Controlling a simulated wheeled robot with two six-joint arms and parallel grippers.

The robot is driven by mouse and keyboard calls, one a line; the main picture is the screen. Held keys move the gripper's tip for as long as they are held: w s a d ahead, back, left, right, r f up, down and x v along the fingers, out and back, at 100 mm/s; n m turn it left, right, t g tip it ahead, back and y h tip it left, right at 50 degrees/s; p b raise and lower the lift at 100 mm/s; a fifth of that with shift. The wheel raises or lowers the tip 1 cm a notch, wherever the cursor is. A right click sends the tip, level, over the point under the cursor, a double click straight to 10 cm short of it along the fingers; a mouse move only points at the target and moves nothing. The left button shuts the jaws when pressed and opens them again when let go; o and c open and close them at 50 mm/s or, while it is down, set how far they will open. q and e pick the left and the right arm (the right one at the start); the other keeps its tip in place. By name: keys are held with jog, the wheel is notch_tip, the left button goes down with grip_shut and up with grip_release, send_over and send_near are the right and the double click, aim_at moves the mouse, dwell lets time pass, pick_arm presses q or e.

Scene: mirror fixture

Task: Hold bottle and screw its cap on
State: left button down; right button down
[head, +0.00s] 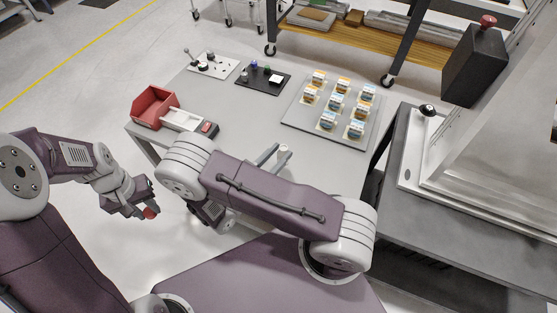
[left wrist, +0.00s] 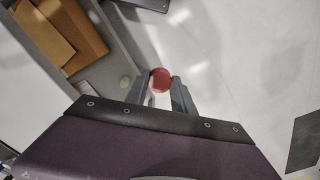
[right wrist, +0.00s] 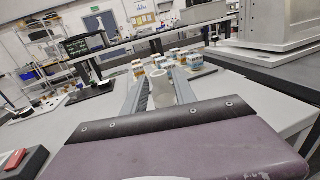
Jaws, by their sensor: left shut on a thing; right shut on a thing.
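The red cap (head: 150,213) is held by my left gripper (head: 146,208), which is off the near left side of the table, over the floor. In the left wrist view the cap (left wrist: 160,80) sits between the two fingertips. The bottle (head: 284,149) is pale and translucent, with its top showing above the table's near part. My right gripper (right wrist: 162,88) is shut on the bottle, which stands between its fingers in the right wrist view (right wrist: 160,90). My right forearm hides the bottle's lower part in the head view. Cap and bottle are well apart.
A grey bench (head: 440,215) stands right. The table's middle is clear.

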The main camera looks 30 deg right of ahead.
jog(key=f+b, duration=0.1)
jog(key=f, duration=0.1)
jog(key=f+b, duration=0.1)
jog(key=f, duration=0.1)
jog(key=shift+w+d+b, duration=0.2)
jog(key=shift+b, duration=0.2)
jog(key=shift+w+a+f+b, duration=0.1)
jog(key=shift+f+b, duration=0.2)
jog(key=shift+a+r, duration=0.2)
jog(key=shift+r, duration=0.1)
jog(key=shift+d, duration=0.1)
jog(key=shift+d+f, duration=0.1)
jog(key=shift+f, duration=0.05)
jog(key=c, duration=1)
grip_release()
